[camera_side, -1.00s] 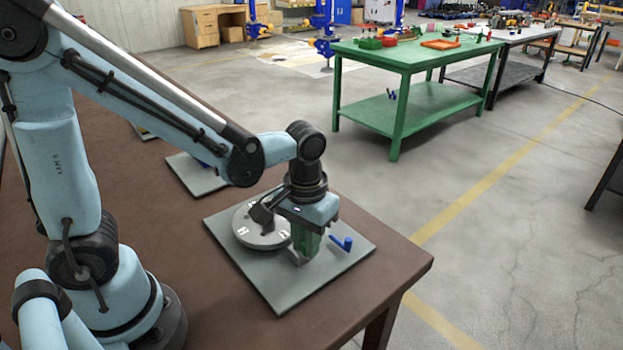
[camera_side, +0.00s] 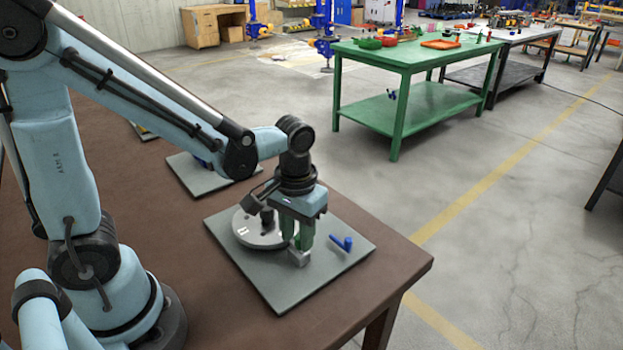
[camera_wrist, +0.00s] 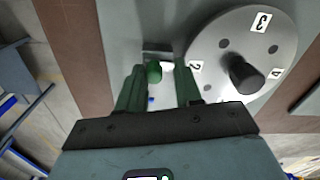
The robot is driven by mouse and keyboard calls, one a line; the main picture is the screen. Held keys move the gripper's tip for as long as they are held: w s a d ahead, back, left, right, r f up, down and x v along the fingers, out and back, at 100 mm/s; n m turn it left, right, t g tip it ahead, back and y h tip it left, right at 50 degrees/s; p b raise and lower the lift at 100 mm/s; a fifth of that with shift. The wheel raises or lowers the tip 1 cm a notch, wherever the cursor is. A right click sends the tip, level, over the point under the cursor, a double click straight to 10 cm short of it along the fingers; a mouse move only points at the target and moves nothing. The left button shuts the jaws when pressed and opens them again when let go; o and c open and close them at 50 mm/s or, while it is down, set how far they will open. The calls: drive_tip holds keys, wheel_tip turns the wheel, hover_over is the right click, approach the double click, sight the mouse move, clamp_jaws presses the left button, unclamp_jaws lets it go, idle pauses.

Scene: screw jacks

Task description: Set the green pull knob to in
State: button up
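The green pull knob (camera_wrist: 154,72) shows in the wrist view, in front of a small grey block (camera_wrist: 157,53). It lies between my gripper's fingertips, closer to the left one. My gripper (camera_wrist: 157,78) is open, with a gap between the right finger and the knob. In the side view my gripper (camera_side: 298,242) points down at the grey block (camera_side: 300,258), and its green fingers hide the knob. I cannot tell how far out the knob stands.
A grey numbered dial (camera_side: 256,233) with a dark knob sits beside my gripper on the grey plate (camera_side: 290,287). A blue lever (camera_side: 342,243) stands to the right. Another grey plate (camera_side: 190,178) lies farther back on the brown table (camera_side: 225,320).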

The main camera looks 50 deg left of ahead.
sight(298, 235)
drive_tip(key=shift+o, duration=0.5)
drive_tip(key=shift+d, duration=0.1)
drive_tip(key=shift+r, duration=0.15)
wheel_tip(298, 235, up, 12)
idle(0.3)
drive_tip(key=shift+s+a+f+m+t, duration=0.2)
drive_tip(key=shift+a+f+m+t, duration=0.35)
drive_tip(key=shift+t, duration=0.65)
drive_tip(key=shift+s+a+f+m+t, duration=0.2)
drive_tip(key=shift+a+f+m+t, duration=0.35)
drive_tip(key=shift+t, duration=0.65)
drive_tip(key=shift+s+a+f+m+t, duration=0.2)
drive_tip(key=shift+a+f+m+t, duration=0.3)
drive_tip(key=shift+t, duration=0.7)
drive_tip(key=shift+w, duration=0.1)
drive_tip(key=shift+c, duration=0.2)
